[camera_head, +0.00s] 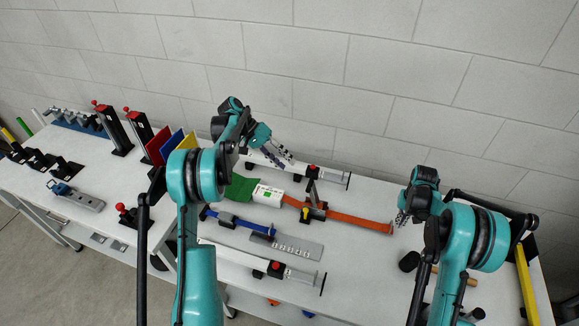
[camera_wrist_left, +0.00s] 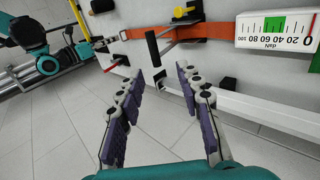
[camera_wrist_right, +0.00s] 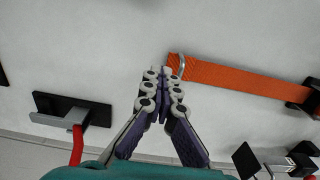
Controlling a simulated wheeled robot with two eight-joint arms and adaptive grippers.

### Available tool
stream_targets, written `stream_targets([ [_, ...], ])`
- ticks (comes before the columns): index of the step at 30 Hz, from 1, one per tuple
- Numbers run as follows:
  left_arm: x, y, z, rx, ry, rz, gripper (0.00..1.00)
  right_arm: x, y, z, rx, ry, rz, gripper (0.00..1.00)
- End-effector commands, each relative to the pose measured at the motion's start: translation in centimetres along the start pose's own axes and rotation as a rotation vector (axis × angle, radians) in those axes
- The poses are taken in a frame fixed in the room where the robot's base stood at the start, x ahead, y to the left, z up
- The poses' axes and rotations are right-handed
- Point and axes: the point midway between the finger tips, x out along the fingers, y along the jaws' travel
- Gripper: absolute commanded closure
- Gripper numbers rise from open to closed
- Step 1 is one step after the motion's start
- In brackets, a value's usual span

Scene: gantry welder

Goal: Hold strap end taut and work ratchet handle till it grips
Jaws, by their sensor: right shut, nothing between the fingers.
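The orange strap (camera_head: 355,219) runs along the bench from the black ratchet (camera_head: 314,212) to a free end at the right. In the right wrist view the strap (camera_wrist_right: 245,80) ends in a metal loop (camera_wrist_right: 181,66). My right gripper (camera_wrist_right: 165,76) is shut and empty, its tips just beside that end; any contact is unclear. My left gripper (camera_wrist_left: 158,73) is open and empty above the bench's back side. The ratchet (camera_wrist_left: 185,17) and a lever with a black grip (camera_wrist_left: 152,48) lie beyond its fingertips. A white tension gauge (camera_head: 268,194) joins the strap left of the ratchet.
A blue strap (camera_head: 240,225) and a grey plate (camera_head: 287,247) lie in front. Rail clamps stand behind (camera_head: 315,173) and in front (camera_head: 270,267). A black cylinder (camera_head: 409,262) stands near my right arm. Coloured panels (camera_head: 172,147) stand at the left.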

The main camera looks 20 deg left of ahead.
Motion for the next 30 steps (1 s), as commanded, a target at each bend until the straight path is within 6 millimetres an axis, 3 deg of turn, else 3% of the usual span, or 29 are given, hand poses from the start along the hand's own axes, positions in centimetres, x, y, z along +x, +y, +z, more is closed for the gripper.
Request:
stream_targets([
  [1,0.0,0.0,0.0,0.000,0.000,0.000,0.69,0.0,0.0,0.0,0.000,0.000,0.000,1.00],
  [4,0.0,0.1,0.0,-0.017,0.000,-0.005,0.96,0.0,0.0,0.0,0.000,0.000,0.000,1.00],
  [5,0.0,0.1,0.0,-0.034,-0.001,-0.010,1.00,0.0,0.0,0.0,0.000,0.000,0.000,1.00],
  [11,0.0,0.6,0.0,-0.319,0.008,-0.094,1.00,0.0,0.0,0.0,0.000,0.000,0.000,1.00],
  [24,-1.4,1.8,0.2,-1.280,0.245,-0.337,1.00,0.0,0.0,0.0,0.000,0.000,0.000,1.00],
  [30,-1.9,2.1,0.3,-1.491,0.344,-0.366,1.00,0.0,0.0,0.0,0.000,0.000,0.000,1.00],
])
